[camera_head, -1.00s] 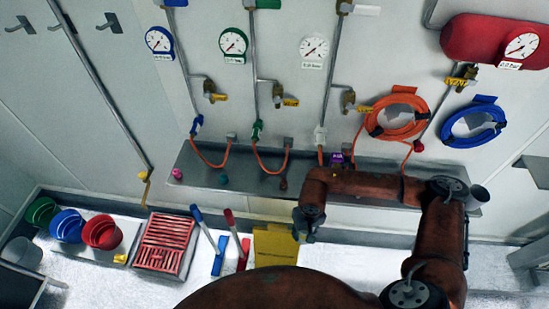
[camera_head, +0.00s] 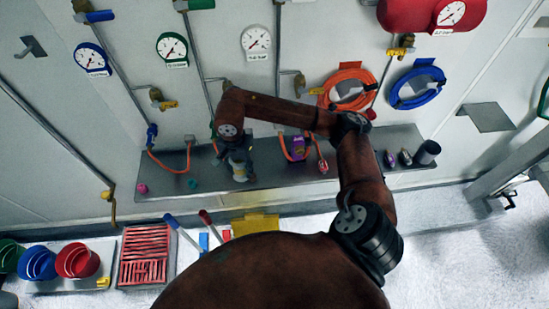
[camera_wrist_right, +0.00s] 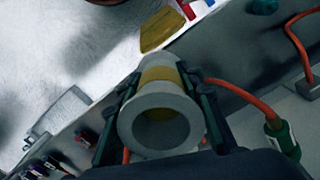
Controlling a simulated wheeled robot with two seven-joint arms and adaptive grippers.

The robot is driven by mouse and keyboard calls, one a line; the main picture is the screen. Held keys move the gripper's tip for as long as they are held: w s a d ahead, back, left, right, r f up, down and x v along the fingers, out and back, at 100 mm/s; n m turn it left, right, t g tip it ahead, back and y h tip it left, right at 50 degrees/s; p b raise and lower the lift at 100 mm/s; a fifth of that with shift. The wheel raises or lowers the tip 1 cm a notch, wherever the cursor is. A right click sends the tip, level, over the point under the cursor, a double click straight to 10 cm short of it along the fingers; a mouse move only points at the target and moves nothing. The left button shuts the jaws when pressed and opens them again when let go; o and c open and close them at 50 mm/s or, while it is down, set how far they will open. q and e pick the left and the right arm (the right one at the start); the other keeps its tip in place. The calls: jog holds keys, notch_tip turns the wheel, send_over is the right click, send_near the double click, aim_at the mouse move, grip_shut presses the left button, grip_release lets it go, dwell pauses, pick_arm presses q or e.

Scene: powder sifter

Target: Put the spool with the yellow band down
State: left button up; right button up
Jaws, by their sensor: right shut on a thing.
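The spool with the yellow band (camera_wrist_right: 158,112) is a pale, hollow cylinder with flanged ends, and a yellow band runs round its middle. In the right wrist view my right gripper (camera_wrist_right: 163,98) is shut on it, one finger on each side. In the head view the spool (camera_head: 239,172) hangs below the right gripper (camera_head: 238,160), over the metal shelf (camera_head: 352,158) on the wall. I cannot tell whether it touches the shelf. My left gripper is not in view.
Orange hoses (camera_head: 168,166) loop down to the shelf. A purple item (camera_head: 297,147) stands right of the gripper, and a dark cup (camera_head: 428,152) stands at the shelf's right end. Small coloured caps (camera_head: 142,188) lie at the left end. Buckets (camera_head: 38,262) and a red grate (camera_head: 145,255) are on the floor.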

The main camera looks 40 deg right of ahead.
jog(key=d+f, duration=0.1)
jog(key=d, duration=0.1)
jog(key=w+d+f+p, duration=0.1)
jog(key=d, duration=0.1)
jog(key=w+d, duration=0.1)
jog(key=d, duration=0.1)
jog(key=shift+d+f, duration=0.15)
jog(key=shift+f, duration=0.25)
jog(key=p, duration=0.2)
send_over(261, 167)
jog(key=a, duration=0.1)
jog(key=f, duration=0.4)
jog(key=shift+s+f, duration=0.3)
jog(key=shift+f, duration=0.1)
jog(key=shift+w+d+f, duration=0.15)
jog(key=shift+d+f, duration=0.2)
jog(key=shift+f, duration=0.2)
jog(key=f+p, duration=0.1)
jog(key=f, duration=0.2)
jog(key=shift+d, duration=0.2)
jog(key=shift+w+f, duration=0.1)
jog(key=shift+f, duration=0.1)
jog(key=shift+f, duration=0.1)
jog(key=shift+f, duration=0.15)
jog(key=o, duration=1.3)
